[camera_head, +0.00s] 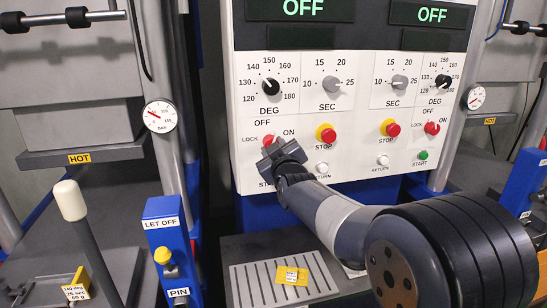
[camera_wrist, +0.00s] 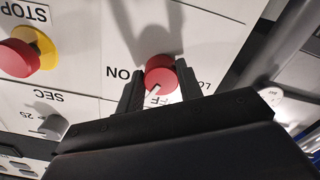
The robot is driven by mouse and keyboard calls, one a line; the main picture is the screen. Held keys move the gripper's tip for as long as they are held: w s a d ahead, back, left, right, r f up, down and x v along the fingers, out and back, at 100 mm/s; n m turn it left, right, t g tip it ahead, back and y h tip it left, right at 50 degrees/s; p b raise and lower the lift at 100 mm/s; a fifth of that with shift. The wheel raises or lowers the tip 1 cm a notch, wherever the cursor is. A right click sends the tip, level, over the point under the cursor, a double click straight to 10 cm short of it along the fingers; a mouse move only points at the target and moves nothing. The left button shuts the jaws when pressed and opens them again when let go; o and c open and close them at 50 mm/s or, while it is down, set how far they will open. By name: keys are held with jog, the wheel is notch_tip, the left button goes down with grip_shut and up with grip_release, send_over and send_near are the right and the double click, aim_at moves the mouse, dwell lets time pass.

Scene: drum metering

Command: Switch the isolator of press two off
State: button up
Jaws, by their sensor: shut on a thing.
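On the left half of the control panel (camera_head: 350,160), my gripper (camera_head: 272,148) is shut on a red isolator knob (camera_wrist: 160,70). In the wrist view its two dark fingers stand on either side of the knob. ON, part of LOCK and part of OFF show around it, upside down. The knob's white mark points down towards the partly hidden OFF label. A second red isolator knob (camera_head: 432,128) sits on the panel's right half, with nothing touching it. I cannot tell which half is press two.
Red stop buttons on yellow collars (camera_head: 326,135) (camera_head: 389,128) sit nearby. White return buttons (camera_head: 322,168) (camera_head: 383,160) and a green start button (camera_head: 423,155) are lower. Both displays (camera_head: 304,8) (camera_head: 432,15) read OFF. A blue LET OFF post (camera_head: 168,235) stands left.

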jog(key=n+b, duration=0.1)
jog(key=n, duration=0.6)
jog(key=shift+r+n, duration=0.15)
jog(key=shift+n, duration=0.25)
dwell(0.4)
jog(key=o, duration=1)
jog(key=shift+d, duration=0.1)
jog(key=b+v, duration=0.2)
jog(key=v, duration=0.8)
jog(key=shift+s, duration=0.35)
jog(key=shift+w, duration=0.1)
jog(key=p+x, duration=0.1)
jog(key=x, duration=0.9)
jog(key=shift+w+p, duration=0.3)
